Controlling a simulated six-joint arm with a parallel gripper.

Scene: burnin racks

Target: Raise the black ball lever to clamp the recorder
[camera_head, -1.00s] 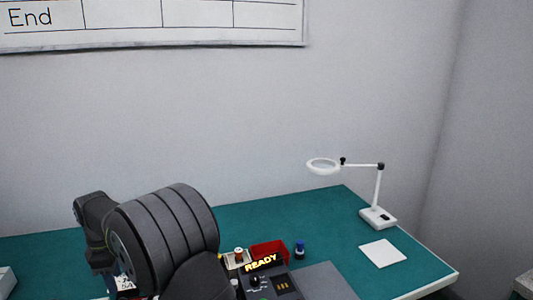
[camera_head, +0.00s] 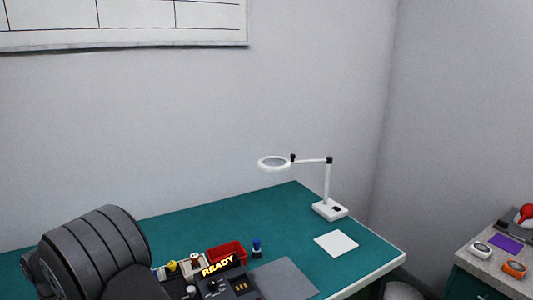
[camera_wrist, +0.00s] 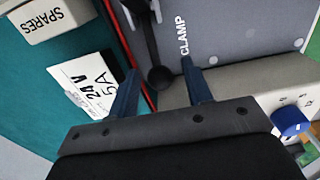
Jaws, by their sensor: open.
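The black ball lever (camera_wrist: 159,77) shows in the wrist view, its dark arm running up the picture from the ball. It stands beside a grey panel marked CLAMP (camera_wrist: 225,30). My gripper (camera_wrist: 160,66) is open, with one blue finger on each side of the ball. I cannot tell whether either finger touches it. In the head view, a dark unit with a lit READY display (camera_head: 218,266) stands at the bench's front, partly cut off below. I cannot make out the recorder for sure, and the lever does not show there.
In the wrist view, a SPARES box (camera_wrist: 45,15), a 24 V 5A card (camera_wrist: 85,85) and a blue knob (camera_wrist: 291,122) lie around the gripper. In the head view, a red bin (camera_head: 226,251), magnifier lamp (camera_head: 328,208) and white pad (camera_head: 336,243) are on the green bench (camera_head: 190,225).

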